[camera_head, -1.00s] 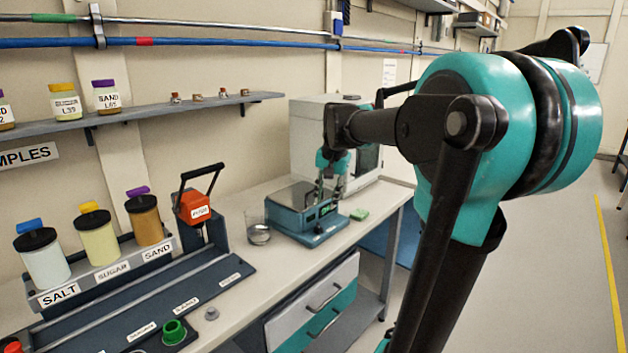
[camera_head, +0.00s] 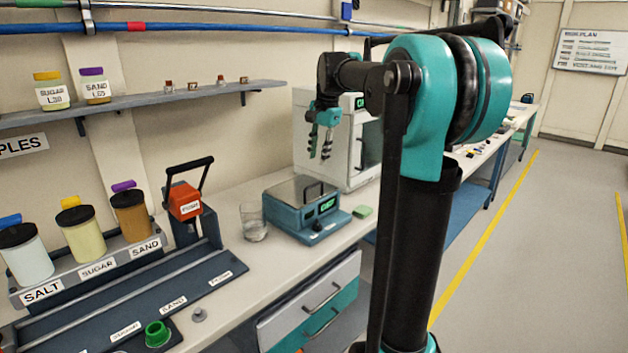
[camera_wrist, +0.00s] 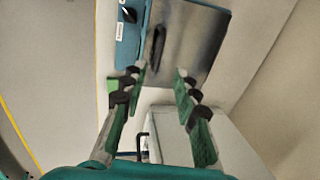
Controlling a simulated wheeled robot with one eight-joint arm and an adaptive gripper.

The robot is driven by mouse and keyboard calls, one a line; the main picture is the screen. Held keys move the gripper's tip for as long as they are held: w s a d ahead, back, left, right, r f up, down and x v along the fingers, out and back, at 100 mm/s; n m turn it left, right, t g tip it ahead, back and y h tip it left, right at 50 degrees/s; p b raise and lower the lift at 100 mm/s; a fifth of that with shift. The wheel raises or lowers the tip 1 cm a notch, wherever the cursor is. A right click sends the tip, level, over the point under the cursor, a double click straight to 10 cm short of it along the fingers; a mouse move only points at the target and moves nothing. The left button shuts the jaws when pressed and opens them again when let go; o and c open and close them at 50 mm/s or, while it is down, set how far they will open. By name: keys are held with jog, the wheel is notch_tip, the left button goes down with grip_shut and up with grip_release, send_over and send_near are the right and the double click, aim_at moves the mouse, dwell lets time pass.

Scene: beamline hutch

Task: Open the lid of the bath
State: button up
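The bath is a teal box (camera_head: 288,227) on the bench, with a digital display on its front. Its flat grey metal lid (camera_head: 287,191) lies closed on top, with a black bar handle (camera_head: 314,190) toward its right side. In the wrist view the lid (camera_wrist: 190,45) and its handle (camera_wrist: 158,47) show ahead of the fingertips. My gripper (camera_head: 320,155) hangs above and behind the bath, in front of the white cabinet, apart from the handle. The wrist view shows my gripper (camera_wrist: 161,77) open, its green-padded fingers apart with nothing between them.
A glass beaker (camera_head: 253,222) stands left of the bath and a green block (camera_head: 363,211) right of it. A white cabinet (camera_head: 345,165) stands behind. A red press (camera_head: 184,201) and labelled jars (camera_head: 82,235) are further left. The wall shelf (camera_head: 150,103) holds small jars.

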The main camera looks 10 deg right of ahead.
aim_at(314, 186)
jog(key=f, duration=0.3)
jog(key=w+f, duration=0.1)
jog(key=f, duration=0.2)
jog(key=a+f, duration=0.1)
jog(key=f, duration=0.2)
jog(key=shift+w+a+f, duration=0.1)
jog(key=shift+w+f, duration=0.15)
grip_shut()
